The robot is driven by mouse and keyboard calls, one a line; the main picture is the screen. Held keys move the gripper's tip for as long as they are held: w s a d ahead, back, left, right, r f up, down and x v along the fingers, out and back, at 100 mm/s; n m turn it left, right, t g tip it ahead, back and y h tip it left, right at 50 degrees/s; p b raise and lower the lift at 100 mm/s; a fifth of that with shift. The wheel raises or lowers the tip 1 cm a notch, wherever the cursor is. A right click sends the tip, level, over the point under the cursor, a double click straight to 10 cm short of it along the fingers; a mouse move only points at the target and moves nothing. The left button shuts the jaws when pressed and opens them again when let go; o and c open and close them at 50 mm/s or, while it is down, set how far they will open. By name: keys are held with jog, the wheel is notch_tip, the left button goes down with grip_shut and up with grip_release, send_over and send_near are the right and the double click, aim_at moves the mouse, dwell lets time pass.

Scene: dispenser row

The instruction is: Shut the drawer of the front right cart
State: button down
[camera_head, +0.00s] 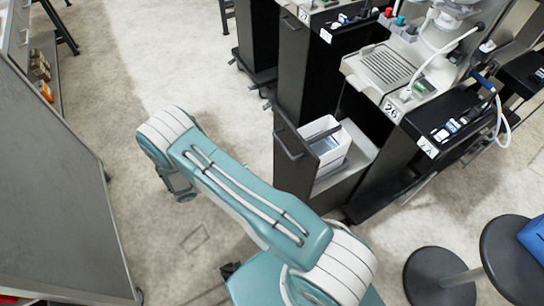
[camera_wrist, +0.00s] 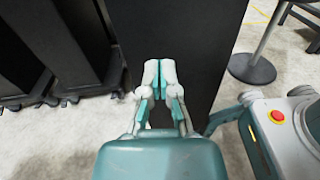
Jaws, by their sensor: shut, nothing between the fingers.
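The front right cart (camera_head: 400,155) is black, and its drawer (camera_head: 345,172) stands pulled out to the left. The drawer has a tall dark front panel (camera_head: 294,160) with a handle (camera_head: 288,140), and a white bin (camera_head: 327,150) sits inside. In the wrist view my gripper (camera_wrist: 159,72) is shut and empty, its fingertips pointing at a large dark panel (camera_wrist: 190,45) that looks like the drawer front. I cannot tell whether they touch. In the head view my arm hides the fingertips.
More black carts (camera_head: 312,70) stand behind, and cart bases with wheels show in the wrist view (camera_wrist: 75,60). A grey cabinet (camera_head: 55,180) is at the left. A round stool (camera_head: 510,260) stands at lower right. The pale floor (camera_head: 110,70) between cabinet and carts is clear.

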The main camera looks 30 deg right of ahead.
jog(key=shift+n+t+h, duration=0.3)
jog(key=shift+n+t, duration=0.4)
jog(key=d, duration=0.4)
jog(key=d+f, duration=0.1)
jog(key=d, duration=0.4)
jog(key=d+f, duration=0.1)
jog(key=d, duration=0.3)
jog(key=shift+w+d+f, duration=0.1)
jog(key=shift+d+f, duration=0.05)
jog(key=shift+d, duration=0.1)
